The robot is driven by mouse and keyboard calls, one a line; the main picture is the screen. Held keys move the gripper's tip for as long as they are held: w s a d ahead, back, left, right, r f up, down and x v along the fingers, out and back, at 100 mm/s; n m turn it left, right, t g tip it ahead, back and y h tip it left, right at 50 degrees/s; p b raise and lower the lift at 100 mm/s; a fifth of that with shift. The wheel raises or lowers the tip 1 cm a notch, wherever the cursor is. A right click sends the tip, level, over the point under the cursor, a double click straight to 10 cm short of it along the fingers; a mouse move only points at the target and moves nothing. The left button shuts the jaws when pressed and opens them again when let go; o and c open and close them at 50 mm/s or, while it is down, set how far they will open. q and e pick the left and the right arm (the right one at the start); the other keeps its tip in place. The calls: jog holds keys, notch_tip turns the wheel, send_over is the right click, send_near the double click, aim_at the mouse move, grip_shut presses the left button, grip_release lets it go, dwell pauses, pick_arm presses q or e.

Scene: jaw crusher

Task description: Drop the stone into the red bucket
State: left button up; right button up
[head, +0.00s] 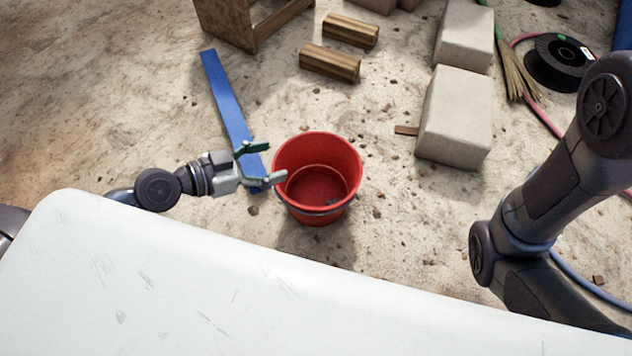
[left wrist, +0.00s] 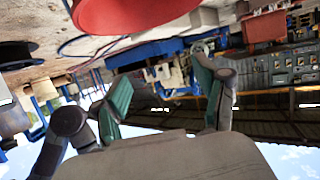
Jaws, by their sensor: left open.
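The red bucket (head: 345,152) stands upright on the dirt floor in the middle of the head view. My left gripper (head: 275,162) is open at the bucket's left rim, with green-padded fingers pointing toward it. In the left wrist view, nothing shows between the spread fingers of my left gripper (left wrist: 165,97); the red bucket (left wrist: 135,10) shows at the top. A small dark patch (head: 333,202) lies low inside the bucket; I cannot tell whether it is the stone. No other stone stands out from the scattered pebbles. My right gripper is out of view.
A blue strip (head: 226,98) lies left of the bucket. Two pale blocks (head: 455,118) (head: 465,38) stand to the right. Two wooden pieces (head: 330,63) (head: 350,31) and a wooden crate (head: 250,25) are behind. A black cable reel (head: 555,65) lies at far right.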

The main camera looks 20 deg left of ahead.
pick_arm(q)
jog(key=shift+v, duration=1.15)
